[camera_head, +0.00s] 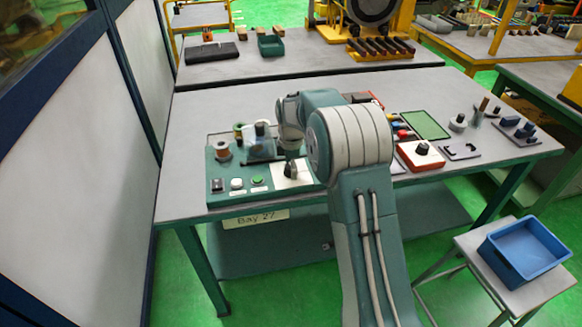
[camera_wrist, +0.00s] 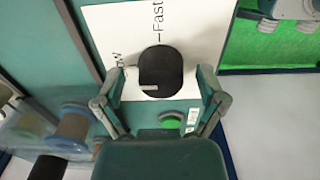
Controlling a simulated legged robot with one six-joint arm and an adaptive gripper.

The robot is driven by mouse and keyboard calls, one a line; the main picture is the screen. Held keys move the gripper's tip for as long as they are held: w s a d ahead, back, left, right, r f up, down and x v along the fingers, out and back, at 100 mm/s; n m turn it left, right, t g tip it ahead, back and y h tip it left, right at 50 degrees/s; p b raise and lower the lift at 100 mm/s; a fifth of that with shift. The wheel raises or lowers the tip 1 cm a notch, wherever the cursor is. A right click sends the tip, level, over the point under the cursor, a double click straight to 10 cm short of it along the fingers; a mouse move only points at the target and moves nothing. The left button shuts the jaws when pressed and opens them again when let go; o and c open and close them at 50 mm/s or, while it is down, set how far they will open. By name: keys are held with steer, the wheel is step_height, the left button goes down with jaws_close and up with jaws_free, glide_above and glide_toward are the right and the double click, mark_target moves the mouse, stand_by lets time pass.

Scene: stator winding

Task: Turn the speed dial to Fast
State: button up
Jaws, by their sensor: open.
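The black speed dial (camera_wrist: 160,68) sits on a white plate (camera_wrist: 205,25) printed "Fast" above it and a partly covered word ending in "ow" at its upper left. A short white mark shows on the dial's lower part, running left to right; I cannot tell which word it points at. My gripper (camera_wrist: 160,85) is open, with one finger on each side of the dial and visible gaps between. In the head view my gripper (camera_head: 291,163) is pointed down over the plate (camera_head: 303,180) on the green control panel (camera_head: 212,165); the dial is hard to separate from it.
A green button (camera_wrist: 172,121) is beside the plate, near my right finger. A copper spool (camera_wrist: 75,124) stands at lower left; white and green buttons (camera_head: 257,180) line the panel front. A red box (camera_head: 420,160) with a black knob stands farther right.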

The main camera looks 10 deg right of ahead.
steer(key=shift+a, duration=0.2)
steer(key=shift+d, duration=0.1)
steer(key=c, duration=1.1)
steer(key=shift+c, duration=0.2)
